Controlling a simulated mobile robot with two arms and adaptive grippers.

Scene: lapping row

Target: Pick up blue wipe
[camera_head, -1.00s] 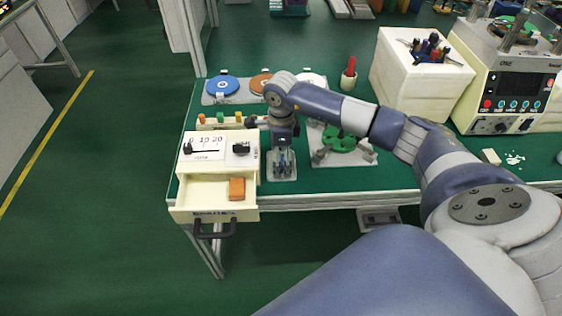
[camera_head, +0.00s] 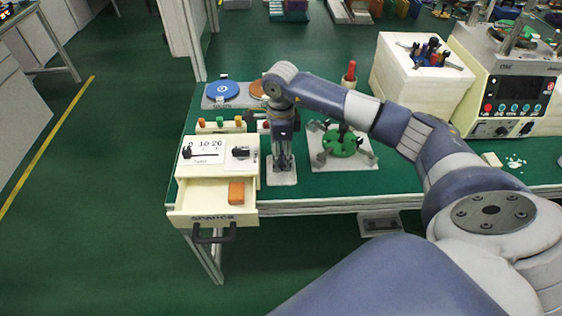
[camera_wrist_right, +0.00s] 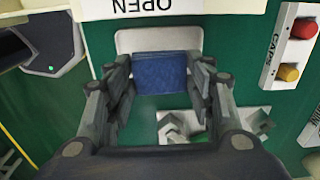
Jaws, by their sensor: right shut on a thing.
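The blue wipe (camera_wrist_right: 160,75) shows in the right wrist view as a flat blue piece between the two fingers. My right gripper (camera_wrist_right: 160,88) is shut on it. In the head view my right gripper (camera_head: 283,168) points down over a small pale plate (camera_head: 283,179) on the green bench, and the wipe cannot be made out there. The plate also shows behind the wipe in the wrist view (camera_wrist_right: 158,40). My left gripper is not in view.
Left of the gripper stands a cream box with an open drawer (camera_head: 211,212) holding an orange block (camera_head: 236,193). A plate with a green round fixture (camera_head: 341,143) is close on the right. A cream machine (camera_head: 505,90) stands farther right.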

